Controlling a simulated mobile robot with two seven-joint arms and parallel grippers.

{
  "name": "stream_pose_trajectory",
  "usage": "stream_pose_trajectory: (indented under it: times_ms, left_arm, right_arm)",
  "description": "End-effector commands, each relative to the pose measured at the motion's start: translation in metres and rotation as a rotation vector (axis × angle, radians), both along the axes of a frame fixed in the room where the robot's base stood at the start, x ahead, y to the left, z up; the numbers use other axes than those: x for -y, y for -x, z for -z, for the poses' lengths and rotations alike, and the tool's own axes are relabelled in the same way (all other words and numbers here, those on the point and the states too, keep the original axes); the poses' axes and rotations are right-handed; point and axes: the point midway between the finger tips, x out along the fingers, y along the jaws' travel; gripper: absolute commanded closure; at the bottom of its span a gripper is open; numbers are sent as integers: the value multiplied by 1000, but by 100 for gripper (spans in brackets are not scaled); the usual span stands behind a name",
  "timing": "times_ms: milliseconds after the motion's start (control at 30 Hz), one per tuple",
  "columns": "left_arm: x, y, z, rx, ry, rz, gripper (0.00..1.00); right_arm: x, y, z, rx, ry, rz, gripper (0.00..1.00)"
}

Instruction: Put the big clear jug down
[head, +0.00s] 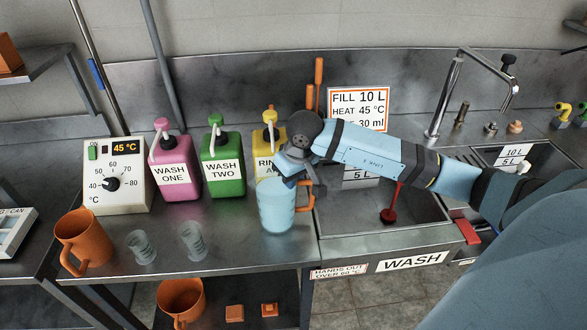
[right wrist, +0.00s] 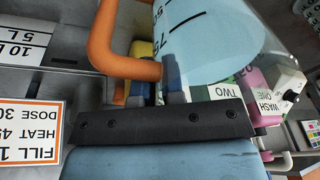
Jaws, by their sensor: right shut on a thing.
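The big clear jug (head: 277,208) is pale blue and see-through, with an orange handle (head: 304,198). It is upright at the front right of the steel counter, beside the sink. My right gripper (head: 302,183) is shut on the jug's handle, near the top. In the right wrist view the jug (right wrist: 215,35) shows dark level marks, and the gripper's fingers (right wrist: 170,85) are at the lower end of the handle in the picture (right wrist: 105,50). I cannot tell whether the jug's base touches the counter. My left gripper is not in view.
Two small clear cups (head: 141,247) and an orange jug (head: 83,238) stand to the left on the counter (head: 225,262). Behind are pink (head: 175,170), green (head: 222,162) and yellow (head: 270,142) bottles. The sink (head: 360,215) with a red-handled plug (head: 389,214) lies right.

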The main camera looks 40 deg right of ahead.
Motion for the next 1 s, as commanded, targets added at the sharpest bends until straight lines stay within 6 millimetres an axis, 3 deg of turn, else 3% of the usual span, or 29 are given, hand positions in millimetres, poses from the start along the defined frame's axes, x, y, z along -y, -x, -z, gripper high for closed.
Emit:
stream_pose_trajectory:
  times_ms: [367, 400, 500, 833, 1000]
  left_arm:
    - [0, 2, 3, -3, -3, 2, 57]
    - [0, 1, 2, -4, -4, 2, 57]
    - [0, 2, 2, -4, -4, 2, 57]
    - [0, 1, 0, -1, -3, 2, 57]
    - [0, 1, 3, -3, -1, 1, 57]
  right_arm:
    - [0, -1, 7, 5, -1, 0, 100]
    - [0, 0, 8, 2, 0, 0, 82]
    - [0, 0, 8, 2, 0, 0, 65]
    - [1, 0, 4, 3, 0, -1, 65]
    - [3, 5, -20, 5, 3, -1, 65]
